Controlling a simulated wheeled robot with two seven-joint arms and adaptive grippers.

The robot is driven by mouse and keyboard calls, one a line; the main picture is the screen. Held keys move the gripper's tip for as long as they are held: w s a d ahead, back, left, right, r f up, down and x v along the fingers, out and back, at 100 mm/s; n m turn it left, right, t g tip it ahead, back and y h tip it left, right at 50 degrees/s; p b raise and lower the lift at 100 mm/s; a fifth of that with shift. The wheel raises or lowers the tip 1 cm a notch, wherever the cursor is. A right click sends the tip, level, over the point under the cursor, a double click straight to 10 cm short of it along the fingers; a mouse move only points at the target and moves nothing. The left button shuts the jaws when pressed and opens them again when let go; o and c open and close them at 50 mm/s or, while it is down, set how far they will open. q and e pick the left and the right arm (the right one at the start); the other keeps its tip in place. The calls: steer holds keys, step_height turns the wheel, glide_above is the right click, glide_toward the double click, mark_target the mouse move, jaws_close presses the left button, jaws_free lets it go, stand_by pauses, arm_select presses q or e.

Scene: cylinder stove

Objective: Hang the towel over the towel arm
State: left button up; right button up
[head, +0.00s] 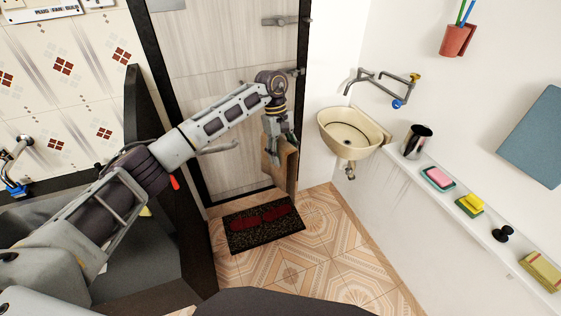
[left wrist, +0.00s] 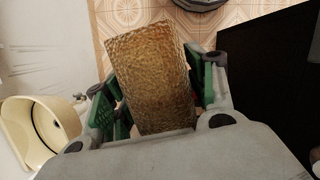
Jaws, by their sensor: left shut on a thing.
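My left gripper (head: 279,150) reaches in front of the wooden door and is shut on a brown towel (head: 288,166). The towel hangs down below the fingers. In the left wrist view the textured golden-brown towel (left wrist: 152,75) sits between the green-padded fingers of the left gripper (left wrist: 158,90). A grey metal bar (head: 218,148) shows in front of the door, left of the towel and apart from it. I cannot tell whether this bar is the towel arm. My right gripper is out of view.
A cream basin (head: 350,132) stands right of the towel; it also shows in the left wrist view (left wrist: 20,130). A white wall shelf (head: 455,210) carries a metal cup, soap, a sponge and a folded cloth. A dark doormat (head: 262,222) lies on the tiled floor.

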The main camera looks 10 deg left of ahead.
mark_target(281, 137)
arm_select(q)
steer(key=r+n, duration=0.1)
steer(key=w+n, duration=0.1)
steer(key=shift+w+a+r+n+t, duration=0.1)
steer(key=shift+w+r+n+t, duration=0.05)
steer(key=shift+r+n+t, duration=0.2)
steer(key=n, duration=0.1)
steer(key=w+r+n, duration=0.1)
steer(key=n+t, duration=0.1)
steer(key=n, duration=0.1)
steer(key=shift+w+a+r+h+p, duration=0.15)
steer(key=shift+w+a+h+p, duration=0.15)
steer(key=shift+w+a+p, duration=0.1)
steer(key=n, duration=0.2)
steer(key=w+n+t, duration=0.1)
steer(key=n, duration=0.1)
steer(key=shift+a+r, duration=0.35)
steer(key=shift+w+a+r+n+t, duration=0.15)
steer(key=shift+n+t, duration=0.1)
steer(key=shift+n, duration=0.75)
steer(key=shift+w+a+r+n+t, duration=0.1)
steer(key=shift+w+n+t, duration=0.1)
steer(key=shift+n, duration=0.75)
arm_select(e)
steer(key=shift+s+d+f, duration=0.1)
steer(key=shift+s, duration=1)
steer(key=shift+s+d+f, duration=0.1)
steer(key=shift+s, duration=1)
